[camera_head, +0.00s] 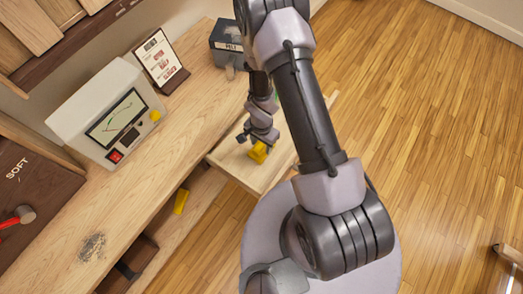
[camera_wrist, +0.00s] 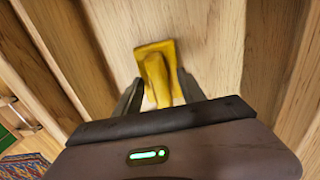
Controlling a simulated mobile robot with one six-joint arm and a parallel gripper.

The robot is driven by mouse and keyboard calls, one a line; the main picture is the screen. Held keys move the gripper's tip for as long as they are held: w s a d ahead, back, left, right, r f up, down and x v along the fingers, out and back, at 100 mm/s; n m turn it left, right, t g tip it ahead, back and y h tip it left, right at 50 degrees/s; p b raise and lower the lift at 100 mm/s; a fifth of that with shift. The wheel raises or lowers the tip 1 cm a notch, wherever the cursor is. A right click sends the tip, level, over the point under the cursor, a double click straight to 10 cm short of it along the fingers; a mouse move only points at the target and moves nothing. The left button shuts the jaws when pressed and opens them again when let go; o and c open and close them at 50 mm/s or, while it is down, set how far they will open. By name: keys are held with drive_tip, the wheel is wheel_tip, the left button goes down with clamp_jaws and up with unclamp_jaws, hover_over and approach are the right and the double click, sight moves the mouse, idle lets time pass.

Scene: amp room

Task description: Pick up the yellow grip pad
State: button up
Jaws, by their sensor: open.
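The yellow grip pad (camera_wrist: 154,70) lies on a pale wooden surface in the wrist view, with a flat base and a raised grip part. My gripper (camera_wrist: 160,88) is open, with one dark finger on each side of the raised part; I cannot tell whether they touch it. In the head view the pad (camera_head: 259,153) lies on a pulled-out wooden board (camera_head: 236,174), just below my gripper (camera_head: 257,142). My wrist hides part of it there.
A meter box (camera_head: 105,115), a sign on a stand (camera_head: 161,60) and a grey box (camera_head: 228,45) stand on the wooden bench (camera_head: 125,195). Another yellow piece (camera_head: 181,201) is at the bench's front, left of the board. Open wood floor (camera_head: 440,130) lies to the right.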

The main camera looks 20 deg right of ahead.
sight(262, 144)
drive_tip(key=shift+r, duration=0.1)
clamp_jaws()
drive_tip(key=shift+r, duration=0.1)
wheel_tip(262, 144, up, 10)
drive_tip(key=p, duration=1)
